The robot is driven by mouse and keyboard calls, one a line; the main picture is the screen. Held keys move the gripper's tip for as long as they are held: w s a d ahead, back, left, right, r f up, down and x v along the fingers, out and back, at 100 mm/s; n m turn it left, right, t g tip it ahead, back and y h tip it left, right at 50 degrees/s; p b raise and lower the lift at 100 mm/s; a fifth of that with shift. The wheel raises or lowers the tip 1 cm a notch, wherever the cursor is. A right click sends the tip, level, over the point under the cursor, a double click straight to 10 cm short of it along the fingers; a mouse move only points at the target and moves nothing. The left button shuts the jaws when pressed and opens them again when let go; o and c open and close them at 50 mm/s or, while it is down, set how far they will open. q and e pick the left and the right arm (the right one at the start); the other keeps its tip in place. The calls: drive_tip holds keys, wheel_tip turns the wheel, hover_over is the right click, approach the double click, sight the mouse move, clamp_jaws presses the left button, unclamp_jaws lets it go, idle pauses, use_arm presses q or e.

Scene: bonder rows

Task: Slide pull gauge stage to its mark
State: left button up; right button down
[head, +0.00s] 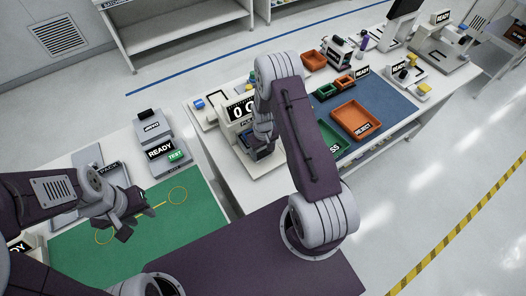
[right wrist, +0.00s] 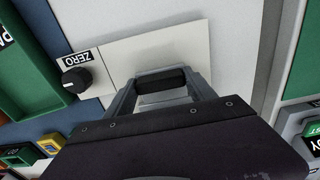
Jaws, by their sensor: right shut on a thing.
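The pull gauge (head: 238,113) stands at the left end of the right-hand bench, with a lit display mostly hidden behind my right arm. My right gripper (head: 262,148) is low at its front. In the right wrist view its two grey fingers (right wrist: 165,88) are shut on a black handle (right wrist: 162,79) over a pale base plate (right wrist: 140,52). I take the handle to be the stage's. The rest of the stage and its mark are hidden or cannot be made out. My left gripper (head: 138,214) is open and empty above the green mat (head: 205,225).
A black knob (right wrist: 75,80) labelled ZERO sits beside the handle. A green tray (head: 330,140) and an orange REJECT tray (head: 356,119) lie on the blue mat (head: 392,105). A READY box (head: 162,152) stands on the left bench. A gap separates the benches.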

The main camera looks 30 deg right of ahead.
drive_tip(key=w+b, duration=0.1)
drive_tip(key=w, duration=0.1)
drive_tip(key=w+b, duration=0.1)
drive_tip(key=w, duration=0.1)
drive_tip(key=shift+a+f+b, duration=0.15)
drive_tip(key=shift+f+b, duration=0.05)
drive_tip(key=shift+b, duration=0.2)
drive_tip(key=shift+w+r, duration=0.1)
drive_tip(key=shift+w, duration=0.3)
drive_tip(key=shift+r, duration=0.15)
drive_tip(key=c, duration=0.6)
unclamp_jaws()
drive_tip(key=shift+o, duration=1.4)
drive_tip(key=shift+w, duration=0.1)
